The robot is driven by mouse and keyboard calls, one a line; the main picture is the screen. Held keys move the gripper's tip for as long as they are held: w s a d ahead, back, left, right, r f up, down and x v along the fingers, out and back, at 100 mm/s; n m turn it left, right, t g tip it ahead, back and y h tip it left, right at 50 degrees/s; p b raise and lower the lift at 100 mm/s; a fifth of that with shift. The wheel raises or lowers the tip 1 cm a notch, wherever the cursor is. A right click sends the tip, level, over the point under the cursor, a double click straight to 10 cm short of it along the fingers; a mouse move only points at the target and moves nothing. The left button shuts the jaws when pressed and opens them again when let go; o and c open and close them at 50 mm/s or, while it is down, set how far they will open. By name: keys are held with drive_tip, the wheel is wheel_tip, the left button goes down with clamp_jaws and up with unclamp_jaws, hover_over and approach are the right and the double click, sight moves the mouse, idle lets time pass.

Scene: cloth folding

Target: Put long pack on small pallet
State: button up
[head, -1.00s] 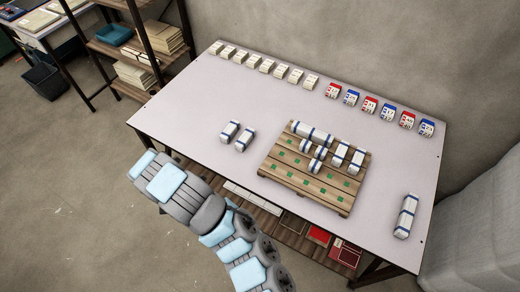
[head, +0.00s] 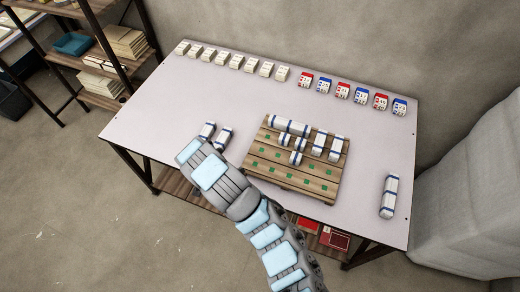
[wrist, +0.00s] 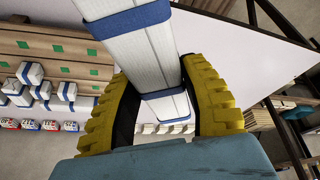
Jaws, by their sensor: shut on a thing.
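My gripper (wrist: 158,72) is shut on a long white pack (wrist: 140,50) with blue bands, which sits between its two yellow fingers in the wrist view. The wooden pallet (head: 258,165) lies on the table, right of my arm's end. It also shows at the upper left of the wrist view (wrist: 25,50). Several white-and-blue packs (head: 319,142) lie on its back half. Its front slats show bare green marks. Another long pack (head: 388,196) lies at the table's right.
Rows of white boxes (head: 233,61) and red and blue boxes (head: 343,91) line the back edge. A shelf (head: 100,50) stands at the left.

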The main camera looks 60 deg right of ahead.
drive_tip(key=s+d+f+m+g+h, duration=0.15)
drive_tip(key=s+d+m, duration=0.45)
drive_tip(key=s+d, duration=0.75)
drive_tip(key=b, duration=0.4)
approach(263, 148)
drive_tip(key=shift+w+d+f+g+y, duration=0.1)
drive_tip(key=shift+d+f+g+y, duration=0.1)
drive_tip(key=shift+d, duration=0.3)
drive_tip(key=shift+w+d+f+g+y, duration=0.1)
drive_tip(key=shift+d+f+g, duration=0.05)
drive_tip(key=shift+d, duration=0.35)
drive_tip(key=shift+w+d+f, duration=0.15)
drive_tip(key=shift+d+f, duration=0.25)
drive_tip(key=shift+f, duration=0.15)
drive_tip(key=shift+f, duration=0.1)
drive_tip(key=shift+w+d+f, duration=0.1)
drive_tip(key=shift+f, duration=0.05)
drive_tip(key=shift+d+f, duration=0.1)
drive_tip(key=shift+f, duration=1.4)
drive_tip(key=shift+f, duration=0.15)
